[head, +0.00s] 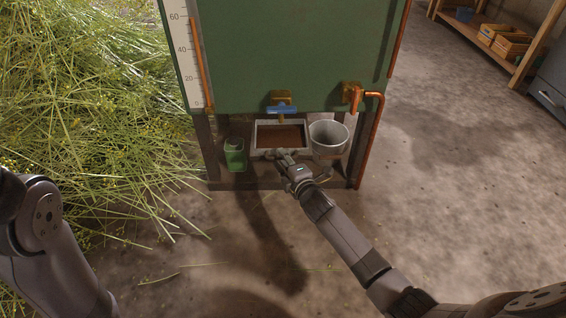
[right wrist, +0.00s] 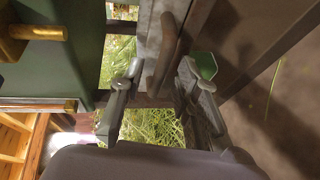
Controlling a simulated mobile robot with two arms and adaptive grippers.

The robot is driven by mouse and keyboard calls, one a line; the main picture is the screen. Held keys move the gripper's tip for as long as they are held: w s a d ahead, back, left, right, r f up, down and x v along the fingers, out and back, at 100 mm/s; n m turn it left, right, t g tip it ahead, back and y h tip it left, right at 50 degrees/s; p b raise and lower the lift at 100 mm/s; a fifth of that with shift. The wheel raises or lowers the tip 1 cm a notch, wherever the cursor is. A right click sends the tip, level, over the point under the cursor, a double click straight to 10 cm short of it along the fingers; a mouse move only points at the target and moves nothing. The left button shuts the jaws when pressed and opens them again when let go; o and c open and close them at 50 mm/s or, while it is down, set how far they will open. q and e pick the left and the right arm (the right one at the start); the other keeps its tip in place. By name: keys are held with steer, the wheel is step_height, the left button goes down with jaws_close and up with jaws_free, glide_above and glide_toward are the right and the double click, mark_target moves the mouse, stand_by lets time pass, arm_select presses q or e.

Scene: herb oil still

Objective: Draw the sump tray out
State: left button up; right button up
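The sump tray (head: 258,152) is a pale grey open box with brown contents, low under the green still body (head: 290,55). My right gripper (head: 284,157) is at the tray's front. In the right wrist view my right gripper's two fingers (right wrist: 162,68) are spread apart. A bar-like handle (right wrist: 164,52) on the tray's front lies between them, with gaps on both sides. My left gripper is out of view; only part of my left arm shows at the left.
A green can (head: 235,154) stands left of the tray and a grey metal bucket (head: 328,138) right of it, both close. A blue-handled tap (head: 281,109) hangs above the tray. Cut herbs (head: 80,110) are heaped at left.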

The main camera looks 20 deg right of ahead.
steer(key=shift+c, duration=0.2)
jaws_close()
stand_by(0.6)
